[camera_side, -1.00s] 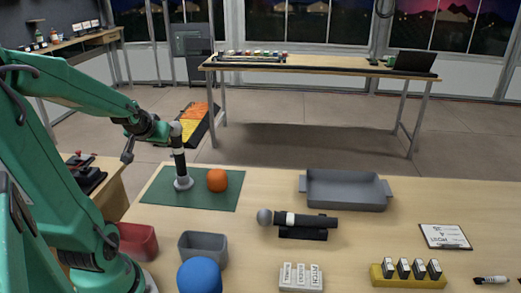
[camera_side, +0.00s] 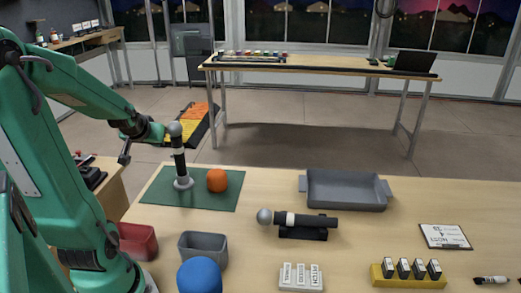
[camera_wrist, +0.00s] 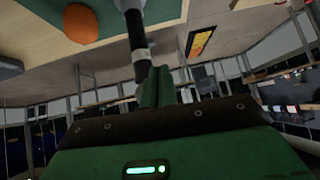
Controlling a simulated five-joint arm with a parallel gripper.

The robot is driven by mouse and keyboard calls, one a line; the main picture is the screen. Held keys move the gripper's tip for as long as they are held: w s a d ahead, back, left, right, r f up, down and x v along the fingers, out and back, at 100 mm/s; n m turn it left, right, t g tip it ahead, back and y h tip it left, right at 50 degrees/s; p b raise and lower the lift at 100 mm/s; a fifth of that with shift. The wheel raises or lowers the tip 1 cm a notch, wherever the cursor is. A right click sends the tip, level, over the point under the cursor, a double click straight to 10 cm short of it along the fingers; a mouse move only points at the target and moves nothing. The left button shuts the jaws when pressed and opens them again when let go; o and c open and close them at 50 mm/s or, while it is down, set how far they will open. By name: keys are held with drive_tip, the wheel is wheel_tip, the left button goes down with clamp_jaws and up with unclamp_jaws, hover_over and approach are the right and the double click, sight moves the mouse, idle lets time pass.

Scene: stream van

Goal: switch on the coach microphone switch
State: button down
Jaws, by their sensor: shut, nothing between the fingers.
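A dark microphone (camera_side: 178,160) with a grey round head and a pale band stands upright on a round base on the green mat (camera_side: 217,202). Its shaft also shows in the wrist view (camera_wrist: 136,30), where the picture is upside down. A second microphone (camera_side: 318,221) lies on a dark cradle on the table. I cannot make out a switch or its state on either one. My gripper (camera_side: 164,133) is shut and empty, close to the upright microphone's head on its left. In the wrist view its green fingers (camera_wrist: 160,86) overlap the microphone's upper end; contact cannot be told.
An orange ball (camera_side: 217,180) lies right beside the upright microphone. Red (camera_side: 136,241) and grey (camera_side: 203,246) bins, a blue ball (camera_side: 199,276) and a white labelled block (camera_side: 301,277) stand in front. A grey tray (camera_side: 345,190) is at right.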

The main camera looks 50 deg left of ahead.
drive_tip(key=x, duration=0.9)
drive_tip(key=shift+w+d, duration=0.2)
drive_tip(key=shift+w, duration=0.1)
drive_tip(key=shift+f, duration=0.1)
drive_tip(key=shift+f, duration=0.1)
idle(0.3)
wheel_tip(320, 180, down, 3)
drive_tip(key=shift+s+d+r, duration=0.1)
drive_tip(key=shift+r, duration=0.15)
drive_tip(key=shift+f, duration=0.1)
drive_tip(key=shift+s+d, duration=0.1)
drive_tip(key=shift+d, duration=0.05)
drive_tip(key=a+v, duration=0.1)
drive_tip(key=v, duration=0.8)
drive_tip(key=shift+s+d+r, duration=0.15)
drive_tip(key=shift+s+r, duration=0.1)
drive_tip(key=shift+r, duration=0.45)
